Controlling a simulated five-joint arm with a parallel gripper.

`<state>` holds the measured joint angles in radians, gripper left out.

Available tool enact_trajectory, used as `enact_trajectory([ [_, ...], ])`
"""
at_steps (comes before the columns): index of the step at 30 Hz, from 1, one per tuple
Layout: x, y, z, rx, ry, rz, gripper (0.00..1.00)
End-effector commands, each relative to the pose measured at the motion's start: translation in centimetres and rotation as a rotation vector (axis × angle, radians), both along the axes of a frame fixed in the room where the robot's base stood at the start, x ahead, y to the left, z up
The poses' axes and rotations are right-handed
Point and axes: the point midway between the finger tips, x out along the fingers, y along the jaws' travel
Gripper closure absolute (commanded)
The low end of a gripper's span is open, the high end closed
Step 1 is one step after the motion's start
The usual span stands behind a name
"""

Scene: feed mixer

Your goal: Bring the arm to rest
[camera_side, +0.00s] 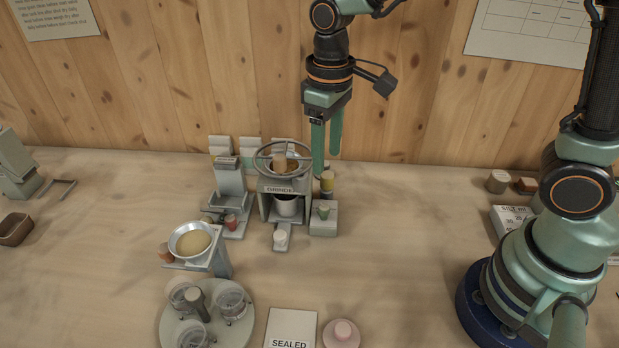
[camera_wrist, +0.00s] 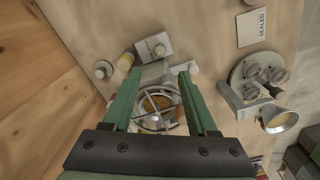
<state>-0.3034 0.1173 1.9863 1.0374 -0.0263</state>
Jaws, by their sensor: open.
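My gripper (camera_side: 327,148) has green fingers and hangs pointing down, just right of and above the grinder (camera_side: 285,189). In the wrist view my gripper (camera_wrist: 164,100) has its two fingers spread apart with nothing held between them. The grinder has a metal hand wheel (camera_side: 283,157) around its hopper, and this wheel (camera_wrist: 157,110) shows between and beyond the fingers in the wrist view. I cannot tell from the side view whether a finger touches the wheel's right edge.
A bowl of yellowish feed (camera_side: 193,241) stands front left of the grinder. A round tray (camera_side: 172,333) with several glass cups is nearer the front. A SEALED card (camera_side: 291,328) and a pink lidded dish (camera_side: 341,334) lie beside it. The table between grinder and my base is largely clear.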

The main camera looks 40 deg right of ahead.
Motion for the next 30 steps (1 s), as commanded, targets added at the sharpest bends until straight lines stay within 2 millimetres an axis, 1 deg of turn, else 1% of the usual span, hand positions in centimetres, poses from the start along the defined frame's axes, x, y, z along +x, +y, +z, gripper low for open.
enact_trajectory([
  [7,0.0,-0.1,0.1,0.001,-0.004,-0.003,0.42],
  [11,-0.3,-1.1,1.2,0.012,-0.04,-0.028,0.42],
  [16,-1.4,-3.9,4.0,0.04,-0.151,-0.104,0.42],
  [21,-3.2,-6.9,6.2,0.062,-0.278,-0.189,0.42],
  [27,-5.3,-9.6,7.6,0.077,-0.409,-0.276,0.42],
  [30,-6.0,-10.4,7.9,0.079,-0.454,-0.303,0.42],
])
